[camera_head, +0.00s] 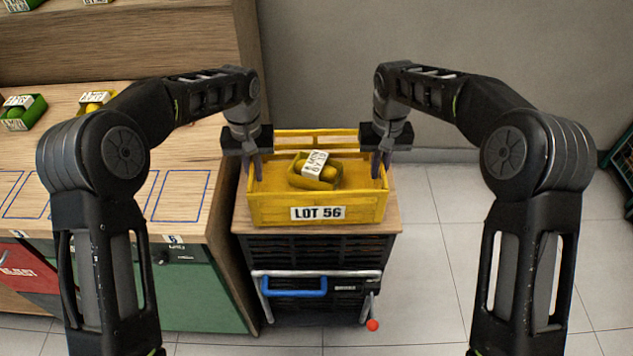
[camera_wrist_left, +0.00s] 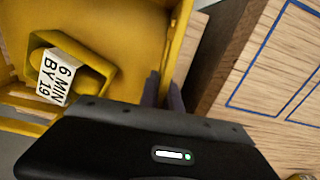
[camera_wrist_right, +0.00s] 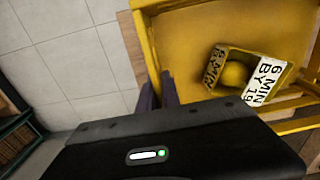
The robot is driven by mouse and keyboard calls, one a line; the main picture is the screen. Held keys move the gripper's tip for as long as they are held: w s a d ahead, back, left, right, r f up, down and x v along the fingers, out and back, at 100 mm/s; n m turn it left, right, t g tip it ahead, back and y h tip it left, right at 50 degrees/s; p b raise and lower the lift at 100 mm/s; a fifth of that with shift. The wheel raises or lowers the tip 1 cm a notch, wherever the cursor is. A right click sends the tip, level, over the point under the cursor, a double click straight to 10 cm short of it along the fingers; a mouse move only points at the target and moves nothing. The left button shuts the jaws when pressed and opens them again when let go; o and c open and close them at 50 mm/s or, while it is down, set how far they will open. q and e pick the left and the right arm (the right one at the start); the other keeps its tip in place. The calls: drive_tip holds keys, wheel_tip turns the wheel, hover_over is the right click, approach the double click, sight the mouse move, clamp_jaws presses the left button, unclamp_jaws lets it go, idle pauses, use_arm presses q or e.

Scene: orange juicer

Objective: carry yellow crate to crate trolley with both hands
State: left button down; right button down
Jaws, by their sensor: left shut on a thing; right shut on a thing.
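The yellow crate (camera_head: 268,209), with a "LOT 56" label on its front, sits level at the wooden top (camera_head: 392,222) of the dark crate trolley (camera_head: 320,253). I cannot tell whether its base fully rests there. My left gripper (camera_head: 254,168) is shut on the crate's left side wall, which also shows in the left wrist view (camera_wrist_left: 180,45). My right gripper (camera_head: 380,166) is shut on its right side wall, also in the right wrist view (camera_wrist_right: 150,50). Inside the crate is a small yellow basket (camera_head: 297,174) with a paper label and yellow fruit.
A wooden counter (camera_head: 190,200) with blue outlined rectangles stands close on the left of the trolley. Small green (camera_head: 35,112) and yellow (camera_head: 97,100) baskets sit on it. A grey wall is behind. Tiled floor (camera_head: 430,270) is free on the right, with a dark green rack (camera_head: 622,165) at the edge.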

use_arm(q)
drive_tip(key=shift+f+b, duration=0.3)
drive_tip(key=shift+f, duration=0.3)
use_arm(e)
drive_tip(key=shift+f, duration=0.6)
use_arm(q)
drive_tip(key=c, duration=1.6)
unclamp_jaws()
drive_tip(key=shift+r, duration=0.15)
use_arm(e)
drive_tip(key=c, duration=1.6)
unclamp_jaws()
drive_tip(key=shift+r, duration=0.15)
use_arm(q)
drive_tip(key=shift+o, duration=0.2)
use_arm(e)
drive_tip(key=shift+o, duration=0.2)
use_arm(q)
wheel_tip(320, 180, up, 12)
use_arm(e)
wheel_tip(320, 180, up, 12)
drive_tip(key=shift+r, duration=0.1)
